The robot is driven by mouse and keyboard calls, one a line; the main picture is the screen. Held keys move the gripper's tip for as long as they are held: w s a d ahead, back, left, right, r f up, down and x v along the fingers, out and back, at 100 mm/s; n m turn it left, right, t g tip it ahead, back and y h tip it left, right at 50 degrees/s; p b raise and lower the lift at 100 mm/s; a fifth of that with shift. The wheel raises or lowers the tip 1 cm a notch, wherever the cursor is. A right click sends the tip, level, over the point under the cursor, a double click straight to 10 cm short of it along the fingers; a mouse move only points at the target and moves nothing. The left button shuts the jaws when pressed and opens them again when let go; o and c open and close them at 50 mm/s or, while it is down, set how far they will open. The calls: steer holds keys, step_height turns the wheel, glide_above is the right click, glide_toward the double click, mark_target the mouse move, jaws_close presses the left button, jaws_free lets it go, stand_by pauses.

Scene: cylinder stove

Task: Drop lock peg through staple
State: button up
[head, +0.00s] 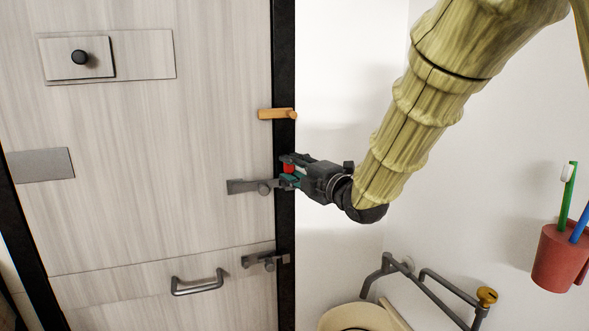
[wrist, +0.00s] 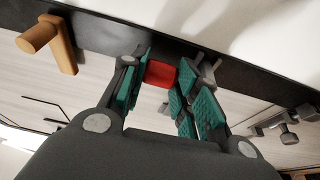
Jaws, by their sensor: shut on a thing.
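My gripper (head: 288,174) reaches in from the right to the door's dark edge post. Its teal-padded fingers also show in the wrist view (wrist: 165,88), shut on a small red piece, which looks like the lock peg (wrist: 160,73). A bit of the red peg shows at the fingertips in the head view (head: 288,167). A grey metal hasp bar (head: 239,187) with a round knob lies on the door just left of the fingertips. Grey metal by the right finger (wrist: 208,70) may be the staple; the fingers partly hide it, and I cannot tell whether the peg is in it.
An orange wooden turn latch (head: 275,114) sits above my gripper on the post. A second grey latch (head: 262,260) and a door handle (head: 199,284) are below. A grey rail (head: 430,285) and a red toothbrush cup (head: 558,260) are at right.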

steer(key=shift+f+b, duration=0.75)
steer(key=shift+f, duration=0.1)
steer(key=o, duration=1.2)
steer(key=shift+f, duration=0.1)
steer(key=shift+f, duration=0.1)
